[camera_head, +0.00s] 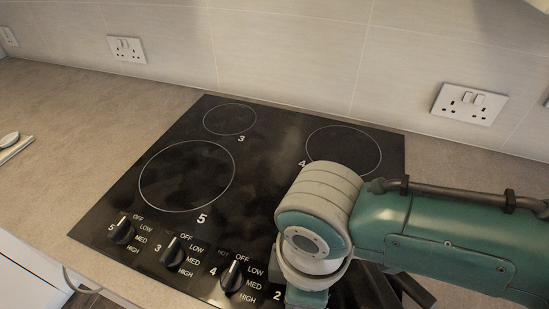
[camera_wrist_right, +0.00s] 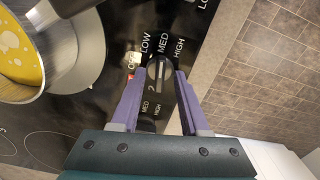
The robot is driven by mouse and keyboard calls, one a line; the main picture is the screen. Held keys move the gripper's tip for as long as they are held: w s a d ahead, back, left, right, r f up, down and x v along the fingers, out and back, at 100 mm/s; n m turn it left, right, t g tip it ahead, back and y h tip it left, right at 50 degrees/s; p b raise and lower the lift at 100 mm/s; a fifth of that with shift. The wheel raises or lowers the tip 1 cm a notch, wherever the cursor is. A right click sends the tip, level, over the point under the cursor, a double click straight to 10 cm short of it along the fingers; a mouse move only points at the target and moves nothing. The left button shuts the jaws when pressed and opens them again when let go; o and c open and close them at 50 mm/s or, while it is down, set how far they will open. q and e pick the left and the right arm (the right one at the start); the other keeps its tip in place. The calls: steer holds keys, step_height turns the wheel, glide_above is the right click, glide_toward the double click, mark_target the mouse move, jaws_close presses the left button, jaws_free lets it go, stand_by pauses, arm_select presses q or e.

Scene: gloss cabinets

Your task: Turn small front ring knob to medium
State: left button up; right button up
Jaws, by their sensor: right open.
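In the right wrist view, my right gripper (camera_wrist_right: 158,74) has its two purple fingers apart, one on each side of a black hob knob (camera_wrist_right: 159,67). I cannot tell whether the fingers touch it. The knob has OFF, LOW, MED and HIGH printed around it, and its pale mark appears to point toward MED. A small red light shows near OFF. In the head view, my right arm hides this knob and the front right of the black hob (camera_head: 190,120). My left gripper is not in view.
A pan of yellow liquid (camera_wrist_right: 20,55) stands on the hob close to the gripper in the wrist view. Other knobs (camera_head: 121,231), (camera_head: 173,251), (camera_head: 232,276) line the hob's front. Wall sockets (camera_head: 470,104) are behind. The left counter (camera_head: 70,110) is mostly clear.

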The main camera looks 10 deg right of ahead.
steer(key=shift+r, duration=0.1)
step_height(320, 180, up, 10)
steer(key=p, duration=0.2)
stand_by(0.5)
